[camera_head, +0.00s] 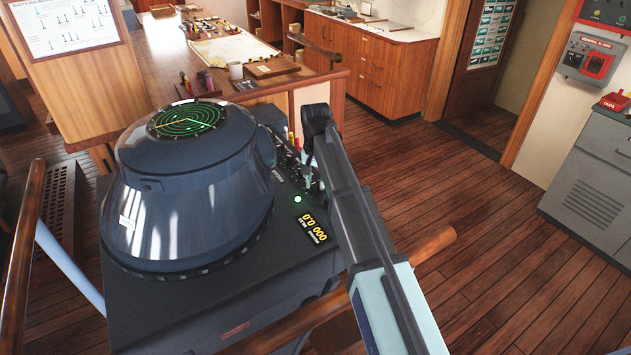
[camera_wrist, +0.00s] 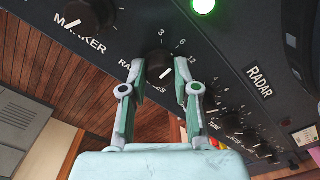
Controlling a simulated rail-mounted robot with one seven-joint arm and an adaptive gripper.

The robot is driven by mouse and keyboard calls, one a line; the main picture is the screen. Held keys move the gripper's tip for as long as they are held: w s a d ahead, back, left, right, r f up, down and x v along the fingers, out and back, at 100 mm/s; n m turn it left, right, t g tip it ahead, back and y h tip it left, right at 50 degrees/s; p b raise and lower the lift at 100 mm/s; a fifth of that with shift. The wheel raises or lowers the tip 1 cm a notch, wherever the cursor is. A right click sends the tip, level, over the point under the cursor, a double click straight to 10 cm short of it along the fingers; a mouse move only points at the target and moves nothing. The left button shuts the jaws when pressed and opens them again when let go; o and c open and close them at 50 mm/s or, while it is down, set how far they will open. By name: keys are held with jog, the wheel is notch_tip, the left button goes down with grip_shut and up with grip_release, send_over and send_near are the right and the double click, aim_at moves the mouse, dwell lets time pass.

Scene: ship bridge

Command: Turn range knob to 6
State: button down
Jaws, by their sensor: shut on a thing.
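The range knob (camera_wrist: 158,63) is a small black knob on the dark radar panel, centred in the wrist view. The numbers 3, 6 and 12 are printed around its upper right side. A short white mark shows on its lower right part; which number it points at I cannot tell. The label below it is partly hidden by my fingers. My gripper (camera_wrist: 160,74) has one finger on each side of the knob, closed on it. In the head view my arm covers much of the panel, and the knob cannot be made out there.
The radar console (camera_head: 190,215) has a round green screen (camera_head: 187,120) on top. A marker knob (camera_wrist: 88,17) sits left of the range knob, a green lamp (camera_wrist: 204,5) above right, and several small knobs (camera_wrist: 232,124) lower right. A wooden rail (camera_head: 420,248) runs by the console.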

aim_at(316, 183)
jog(key=c, duration=0.8)
grip_release()
jog(key=shift+c, duration=0.2)
notch_tip(316, 183, up, 12)
